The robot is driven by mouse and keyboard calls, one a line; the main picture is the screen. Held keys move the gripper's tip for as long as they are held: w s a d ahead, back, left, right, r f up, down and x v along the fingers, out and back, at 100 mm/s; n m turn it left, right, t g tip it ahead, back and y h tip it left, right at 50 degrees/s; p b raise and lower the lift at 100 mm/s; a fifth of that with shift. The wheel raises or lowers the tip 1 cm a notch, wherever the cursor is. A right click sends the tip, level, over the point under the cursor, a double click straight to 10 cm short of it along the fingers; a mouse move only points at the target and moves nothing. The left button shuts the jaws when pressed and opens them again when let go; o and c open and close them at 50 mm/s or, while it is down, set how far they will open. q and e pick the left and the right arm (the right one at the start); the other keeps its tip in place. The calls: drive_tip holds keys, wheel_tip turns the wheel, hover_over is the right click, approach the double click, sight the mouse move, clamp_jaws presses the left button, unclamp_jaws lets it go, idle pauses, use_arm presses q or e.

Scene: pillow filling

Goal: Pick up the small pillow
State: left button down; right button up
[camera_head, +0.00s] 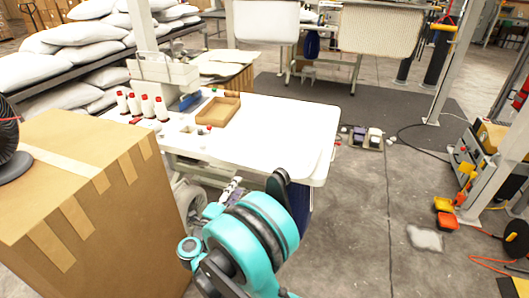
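Several white pillows (95,32) lie piled on a dark rack at the upper left. I cannot tell which of them, if any, is the small pillow. More white pillows (107,78) lie on the lower level, partly hidden by the cardboard box. My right gripper (279,187) is at the lower middle, at the front edge of the white table, at the end of my teal and black arm. Its fingers are mostly hidden by the arm, so its opening does not show. No pillow is seen in it. My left gripper is out of view.
A large cardboard box (95,185) fills the lower left. The white sewing table (275,130) bears thread spools (148,106) and a brown tray (218,111). A tool rack (485,150) stands at the right. The grey floor (350,220) right of the table is mostly clear.

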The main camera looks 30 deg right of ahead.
sight(251, 166)
drive_tip(key=shift+x, duration=6.2)
drive_tip(key=shift+w, duration=0.1)
clamp_jaws()
drive_tip(key=shift+r, duration=0.1)
drive_tip(key=shift+r+p, duration=1.8)
drive_tip(key=shift+r, duration=0.7)
